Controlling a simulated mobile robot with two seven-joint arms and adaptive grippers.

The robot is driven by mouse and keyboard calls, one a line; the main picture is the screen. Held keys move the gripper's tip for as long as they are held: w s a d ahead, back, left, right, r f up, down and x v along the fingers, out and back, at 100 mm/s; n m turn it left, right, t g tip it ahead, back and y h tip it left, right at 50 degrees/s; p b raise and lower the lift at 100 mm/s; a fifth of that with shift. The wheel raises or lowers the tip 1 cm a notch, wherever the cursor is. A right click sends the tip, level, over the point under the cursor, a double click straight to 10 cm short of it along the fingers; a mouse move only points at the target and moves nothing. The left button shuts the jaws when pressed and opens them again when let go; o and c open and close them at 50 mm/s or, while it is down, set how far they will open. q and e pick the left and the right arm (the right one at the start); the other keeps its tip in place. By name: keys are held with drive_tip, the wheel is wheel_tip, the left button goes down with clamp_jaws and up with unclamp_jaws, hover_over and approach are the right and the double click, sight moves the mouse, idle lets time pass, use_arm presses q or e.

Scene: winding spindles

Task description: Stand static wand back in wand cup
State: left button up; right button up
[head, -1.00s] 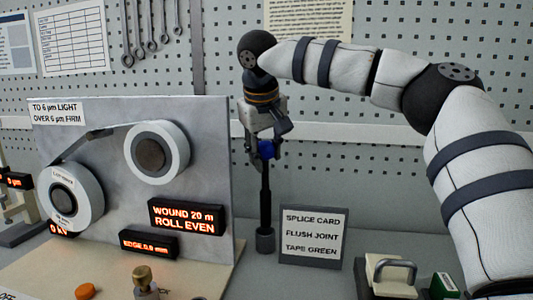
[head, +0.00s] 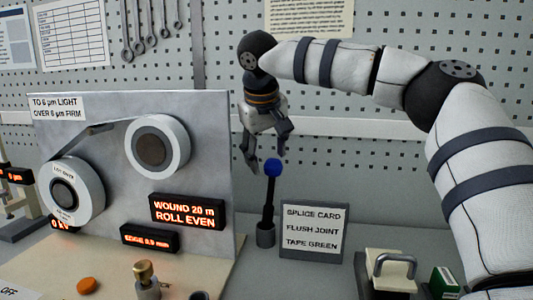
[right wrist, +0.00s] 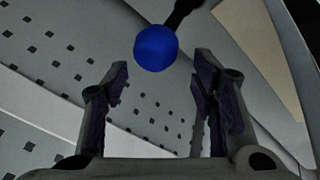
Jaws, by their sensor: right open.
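The static wand (head: 268,205) is a dark rod with a blue ball on top. It stands in the wand cup (head: 265,235), a small dark cup on the bench, and leans slightly to the right. My right gripper (head: 267,167) is open just above and beside the blue ball, with nothing between its fingers. In the right wrist view the wand's blue ball (right wrist: 156,47) shows beyond the open fingertips (right wrist: 160,75), apart from both fingers. My left gripper is not in view.
The winding panel (head: 110,180) with two rolls stands at the left. A splice card (head: 313,230) stands just right of the cup. A block with a metal handle (head: 394,266) and a green box (head: 444,282) sit at the front right. A pegboard (head: 360,110) closes the back.

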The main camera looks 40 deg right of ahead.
drive_tip(key=v, duration=1.3)
drive_tip(key=shift+d, duration=0.1)
